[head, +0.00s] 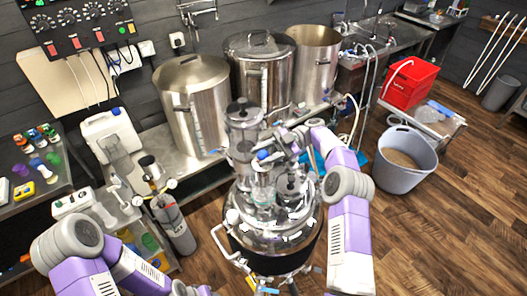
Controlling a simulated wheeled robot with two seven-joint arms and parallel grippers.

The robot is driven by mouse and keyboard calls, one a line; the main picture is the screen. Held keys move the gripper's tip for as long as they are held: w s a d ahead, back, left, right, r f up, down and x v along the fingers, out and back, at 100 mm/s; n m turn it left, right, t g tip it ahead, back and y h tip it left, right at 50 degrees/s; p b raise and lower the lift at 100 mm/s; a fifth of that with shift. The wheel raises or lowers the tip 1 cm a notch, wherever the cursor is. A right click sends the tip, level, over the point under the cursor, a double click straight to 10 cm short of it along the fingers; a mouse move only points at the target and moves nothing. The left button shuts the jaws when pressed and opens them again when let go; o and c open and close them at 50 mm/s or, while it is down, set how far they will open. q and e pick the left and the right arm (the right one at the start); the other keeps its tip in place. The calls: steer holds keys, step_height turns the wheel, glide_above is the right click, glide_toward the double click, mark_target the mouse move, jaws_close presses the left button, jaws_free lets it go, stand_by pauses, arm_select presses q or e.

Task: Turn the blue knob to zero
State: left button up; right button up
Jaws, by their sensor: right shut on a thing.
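My right gripper (267,161) reaches in from the right over the vessel's lid. It is shut on the blue knob, and its fingers and wrist hide most of it. The knob's pointer and any zero mark are too small to read. My left arm is low at the left, and its gripper is not in view.
Steel pots (192,105) stand on the bench behind the vessel. A gas cylinder (178,228) with gauges and a white jug (111,135) are at the left. A red bucket (409,84) and a grey bucket (404,160) stand at the right.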

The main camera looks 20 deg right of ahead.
steer(key=shift+n+g, duration=0.3)
steer(key=shift+g, duration=0.1)
stand_by(0.3)
steer(key=o, duration=1)
steer(key=shift+s, duration=0.1)
steer(key=shift+c, duration=0.2)
